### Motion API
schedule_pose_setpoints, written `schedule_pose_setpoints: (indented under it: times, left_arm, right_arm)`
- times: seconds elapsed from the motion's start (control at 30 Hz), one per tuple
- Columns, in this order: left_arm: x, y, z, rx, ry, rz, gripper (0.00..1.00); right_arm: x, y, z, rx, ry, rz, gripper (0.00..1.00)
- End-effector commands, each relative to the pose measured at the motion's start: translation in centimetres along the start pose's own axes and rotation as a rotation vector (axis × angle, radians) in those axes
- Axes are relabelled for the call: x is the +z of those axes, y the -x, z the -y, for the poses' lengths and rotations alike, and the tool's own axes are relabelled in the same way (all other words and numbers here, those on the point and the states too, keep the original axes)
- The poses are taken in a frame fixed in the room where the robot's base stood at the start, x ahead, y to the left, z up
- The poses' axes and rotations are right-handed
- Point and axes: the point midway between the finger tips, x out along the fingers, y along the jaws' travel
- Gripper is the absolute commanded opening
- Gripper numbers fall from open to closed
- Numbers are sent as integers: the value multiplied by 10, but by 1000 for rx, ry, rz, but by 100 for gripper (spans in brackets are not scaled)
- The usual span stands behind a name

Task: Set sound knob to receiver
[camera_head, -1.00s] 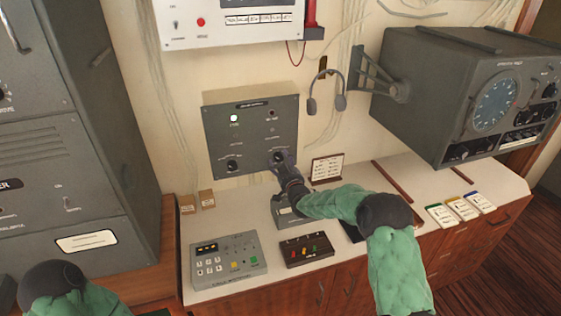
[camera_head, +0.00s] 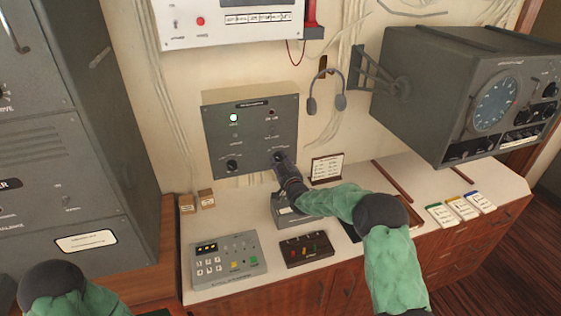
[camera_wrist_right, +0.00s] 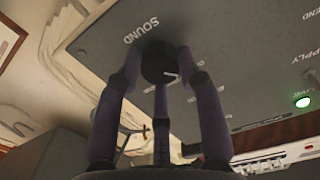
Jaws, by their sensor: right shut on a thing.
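A grey wall panel (camera_head: 222,140) holds two dark knobs low on its face and a lit green lamp near its upper left. The sound knob (camera_wrist_right: 158,62) is the lower right one, and the word SOUND is beside it in the right wrist view. My right gripper (camera_head: 280,158) is at this knob, and it also shows in the right wrist view (camera_wrist_right: 162,75) with its fingers closed around the knob. A white mark shows on the knob. The gripper hides most of the knob in the head view. My left gripper is out of view; only its arm shows at bottom left.
The other knob (camera_head: 232,165) is at the panel's lower left. A headset (camera_head: 325,92) hangs to the right, near a grey radar unit (camera_head: 410,95). A keypad box (camera_head: 228,260) and a dark switch box (camera_head: 306,250) stand on the white counter (camera_head: 250,220).

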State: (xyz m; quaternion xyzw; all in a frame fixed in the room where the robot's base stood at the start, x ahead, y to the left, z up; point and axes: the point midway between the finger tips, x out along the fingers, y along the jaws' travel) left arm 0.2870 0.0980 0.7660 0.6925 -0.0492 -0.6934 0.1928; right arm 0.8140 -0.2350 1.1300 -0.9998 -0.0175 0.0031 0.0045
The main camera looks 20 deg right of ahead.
Motion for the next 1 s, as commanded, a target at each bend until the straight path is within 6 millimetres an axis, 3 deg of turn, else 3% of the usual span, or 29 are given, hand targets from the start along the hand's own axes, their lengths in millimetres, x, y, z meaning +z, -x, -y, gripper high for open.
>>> schedule_pose_setpoints:
  times: [0.27, 0.7, 1.0]
  left_arm:
    - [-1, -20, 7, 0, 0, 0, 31]
    - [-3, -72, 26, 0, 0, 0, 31]
    - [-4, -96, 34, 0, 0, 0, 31]
  right_arm:
    - [-5, -2, -2, 2, -102, -17, 5]
    - [-7, -2, -5, 0, -461, -25, 5]
    - [-10, -1, -6, -3, -663, -26, 5]
